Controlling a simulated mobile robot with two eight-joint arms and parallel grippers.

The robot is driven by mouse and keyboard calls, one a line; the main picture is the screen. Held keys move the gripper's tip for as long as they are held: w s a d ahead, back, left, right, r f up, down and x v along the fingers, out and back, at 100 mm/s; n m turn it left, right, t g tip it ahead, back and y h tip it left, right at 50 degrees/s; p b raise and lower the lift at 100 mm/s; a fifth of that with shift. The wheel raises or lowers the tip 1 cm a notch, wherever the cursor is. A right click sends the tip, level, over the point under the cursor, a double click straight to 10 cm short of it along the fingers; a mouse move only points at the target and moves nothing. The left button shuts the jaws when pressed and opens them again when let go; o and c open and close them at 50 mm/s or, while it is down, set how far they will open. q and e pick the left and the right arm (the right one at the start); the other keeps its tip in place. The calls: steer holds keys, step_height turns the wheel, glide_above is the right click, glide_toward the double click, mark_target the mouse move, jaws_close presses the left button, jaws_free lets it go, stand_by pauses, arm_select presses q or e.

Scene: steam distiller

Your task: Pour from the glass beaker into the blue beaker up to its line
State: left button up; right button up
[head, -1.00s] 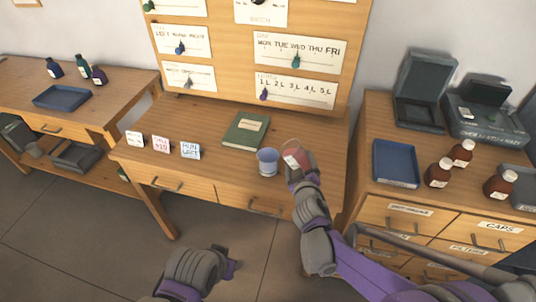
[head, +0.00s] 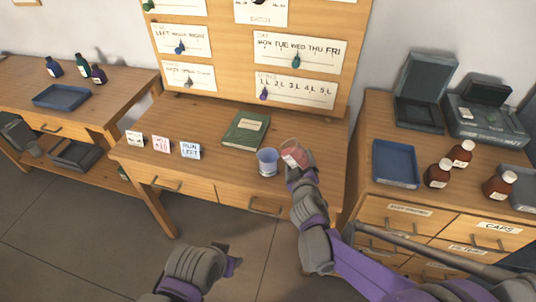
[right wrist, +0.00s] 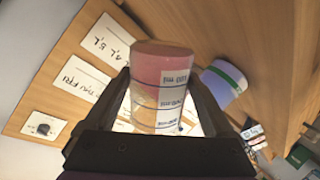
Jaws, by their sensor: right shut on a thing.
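The glass beaker (head: 293,154) with reddish contents and white labels is held in my right gripper (head: 298,174), above the desk. In the head view it leans left toward the blue beaker (head: 268,163), which stands upright on the desk just to its left. In the right wrist view the glass beaker (right wrist: 160,78) sits between the two fingers, and the blue beaker (right wrist: 222,84) shows a green band. No stream between the beakers is visible. My left gripper (head: 232,260) is low in front of the desk, apart from both beakers; its jaws are unclear.
A green book (head: 246,130) lies behind the blue beaker. Several small cards, one reading RUN LEFT (head: 190,150), stand at the desk's left. A blue tray (head: 396,164) and brown bottles (head: 438,173) are on the right cabinet. The board (head: 250,50) rises behind the desk.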

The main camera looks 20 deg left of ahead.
arm_select(q)
steer(key=shift+w+d+r+p, duration=0.1)
steer(key=shift+w+r+p, duration=0.45)
steer(key=shift+r+p, duration=0.15)
arm_select(e)
steer(key=shift+r+n+h, duration=0.4)
steer(key=shift+r+n, duration=0.2)
stand_by(0.9)
